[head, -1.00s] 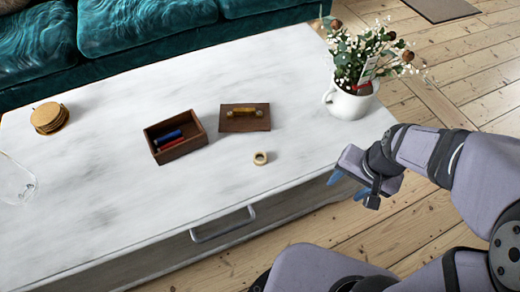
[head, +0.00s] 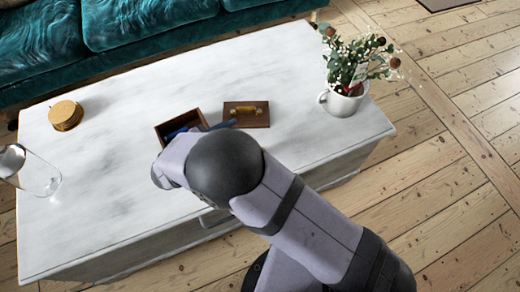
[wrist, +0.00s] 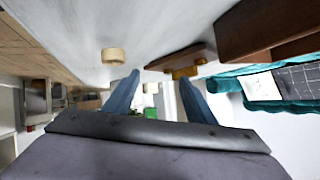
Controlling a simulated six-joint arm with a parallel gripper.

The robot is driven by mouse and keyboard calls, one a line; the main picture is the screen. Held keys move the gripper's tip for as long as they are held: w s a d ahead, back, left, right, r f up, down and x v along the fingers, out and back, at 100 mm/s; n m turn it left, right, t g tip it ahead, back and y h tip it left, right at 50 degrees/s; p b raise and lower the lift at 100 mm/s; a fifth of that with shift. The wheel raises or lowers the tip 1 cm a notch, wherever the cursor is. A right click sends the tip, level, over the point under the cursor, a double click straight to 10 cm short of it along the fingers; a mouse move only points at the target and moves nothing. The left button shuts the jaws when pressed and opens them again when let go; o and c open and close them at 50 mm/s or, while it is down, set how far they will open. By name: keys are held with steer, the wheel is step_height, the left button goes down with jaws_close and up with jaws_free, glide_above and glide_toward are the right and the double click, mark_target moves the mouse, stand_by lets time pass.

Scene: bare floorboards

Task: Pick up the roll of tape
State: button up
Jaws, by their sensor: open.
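The roll of tape (wrist: 113,56) is a small pale tan ring on the white tabletop in the wrist view. It lies just beyond and to the left of my gripper's left fingertip, not between the fingers. In the head view my arm hides the tape. My gripper (wrist: 159,78) is open, with two blue fingers spread apart and no object seen between them. In the head view only a blue finger part shows past my arm, near the wooden box and lid.
An open wooden box (head: 162,129) and a wooden lid with a brass handle (head: 262,115) lie behind my arm. A white mug of flowers (head: 341,103) stands right. Coasters (head: 66,114) and a glass vessel (head: 40,176) are left. The white tabletop (head: 130,85) is clear between.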

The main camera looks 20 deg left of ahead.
steer(key=s+d+h, duration=0.1)
steer(key=s, duration=0.1)
steer(key=s+d+h, duration=0.1)
steer(key=s, duration=0.2)
steer(key=s+d+f+n, duration=0.1)
steer(key=s, duration=0.2)
steer(key=shift+s+d+f+t+h, duration=0.1)
steer(key=shift+t+h, duration=0.2)
steer(key=shift+h, duration=0.1)
steer(key=shift+b+x, duration=0.5)
steer(key=shift+x, duration=3.2)
steer(key=c, duration=1.1)
